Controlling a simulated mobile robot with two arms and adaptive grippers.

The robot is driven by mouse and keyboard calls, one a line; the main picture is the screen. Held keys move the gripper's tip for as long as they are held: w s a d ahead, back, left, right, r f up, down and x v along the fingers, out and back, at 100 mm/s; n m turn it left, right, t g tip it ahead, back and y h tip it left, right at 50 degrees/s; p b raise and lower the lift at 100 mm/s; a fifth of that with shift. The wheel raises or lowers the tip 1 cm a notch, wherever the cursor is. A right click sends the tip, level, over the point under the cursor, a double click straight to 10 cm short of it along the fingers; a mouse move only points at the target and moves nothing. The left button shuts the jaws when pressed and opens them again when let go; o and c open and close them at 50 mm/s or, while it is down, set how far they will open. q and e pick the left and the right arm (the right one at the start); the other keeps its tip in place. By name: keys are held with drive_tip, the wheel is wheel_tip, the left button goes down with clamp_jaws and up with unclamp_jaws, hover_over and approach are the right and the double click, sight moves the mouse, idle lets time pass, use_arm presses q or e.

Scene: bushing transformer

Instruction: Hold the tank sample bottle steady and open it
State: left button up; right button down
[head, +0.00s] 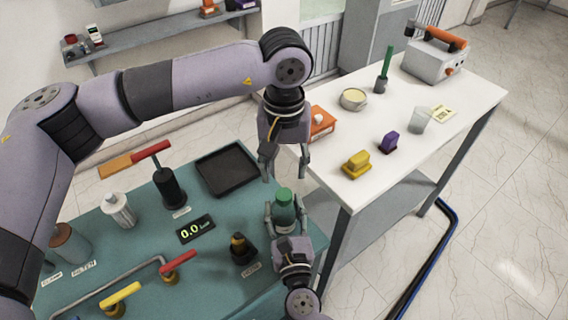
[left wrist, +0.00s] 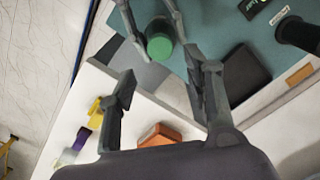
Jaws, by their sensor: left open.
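The tank sample bottle (head: 285,215) is green with a brighter green cap (head: 284,194). It stands upright near the right edge of the teal bench. My right gripper (head: 285,213) has a finger on each side of the bottle body and appears closed on it; the contact is partly hidden. My left gripper (head: 286,178) points down just above the cap, open and empty, with its fingers apart. In the left wrist view the cap (left wrist: 160,46) shows between and beyond the left fingers (left wrist: 160,66).
The teal bench (head: 225,260) also carries a black tray (head: 227,169), a display (head: 196,229), a dark fitting (head: 242,249) and valve handles. A white table (head: 330,172) at right holds an orange box (head: 321,123), yellow and purple blocks and a cup.

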sight(284, 194)
use_arm(q)
drive_tip(key=m, duration=0.5)
drive_tip(key=shift+f+m, duration=0.1)
drive_tip(key=shift+m, duration=0.3)
drive_tip(key=shift+f, duration=3.95)
drive_tip(key=shift+c, duration=0.2)
clamp_jaws()
